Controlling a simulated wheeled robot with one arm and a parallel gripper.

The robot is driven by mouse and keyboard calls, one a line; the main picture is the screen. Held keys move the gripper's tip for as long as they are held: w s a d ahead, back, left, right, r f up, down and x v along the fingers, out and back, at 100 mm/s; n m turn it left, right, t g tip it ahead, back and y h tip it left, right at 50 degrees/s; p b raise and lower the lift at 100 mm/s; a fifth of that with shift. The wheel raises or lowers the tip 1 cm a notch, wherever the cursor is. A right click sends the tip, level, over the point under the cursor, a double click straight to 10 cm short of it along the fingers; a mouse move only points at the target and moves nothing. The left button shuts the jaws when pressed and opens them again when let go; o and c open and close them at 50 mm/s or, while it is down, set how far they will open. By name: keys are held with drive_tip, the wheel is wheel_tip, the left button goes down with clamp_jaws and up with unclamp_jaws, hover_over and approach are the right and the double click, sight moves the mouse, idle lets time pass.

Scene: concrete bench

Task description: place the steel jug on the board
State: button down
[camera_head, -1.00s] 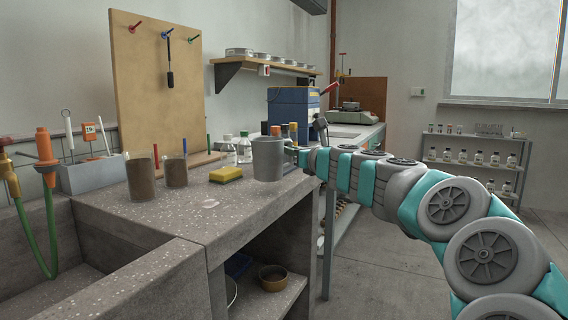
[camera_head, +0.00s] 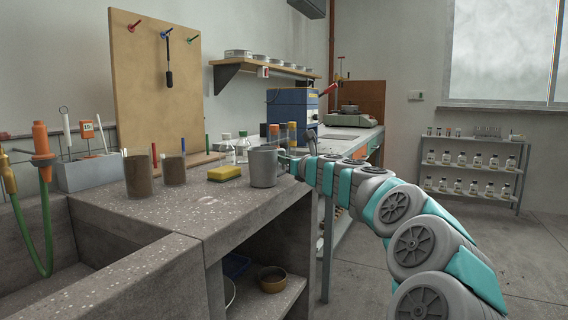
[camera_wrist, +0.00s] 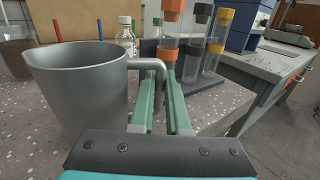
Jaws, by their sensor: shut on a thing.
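The grey steel jug (camera_head: 263,168) is upright over the right part of the bench, right of the yellow sponge. In the wrist view the jug (camera_wrist: 80,85) fills the left side, with its handle towards my fingers. My gripper (camera_head: 292,163) is shut on the jug's handle; in the wrist view its green fingers (camera_wrist: 162,88) stand on either side of the handle, hiding its lower part. I cannot tell whether the jug's base touches the bench. The wooden board (camera_head: 158,90) stands upright at the back left, with red, blue and green pegs and a dark tool hanging on it.
The yellow sponge (camera_head: 224,173) and two brown-filled beakers (camera_head: 174,170) are left of the jug. A wall shelf (camera_head: 262,66) is right of the board.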

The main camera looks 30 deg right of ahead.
drive_tip(key=shift+f, duration=0.1)
drive_tip(key=c, duration=0.9)
unclamp_jaws()
drive_tip(key=shift+s+r, duration=0.2)
drive_tip(key=s+p, duration=0.1)
drive_tip(key=s, duration=1)
drive_tip(key=shift+s+d, duration=0.35)
drive_tip(key=shift+d, duration=0.1)
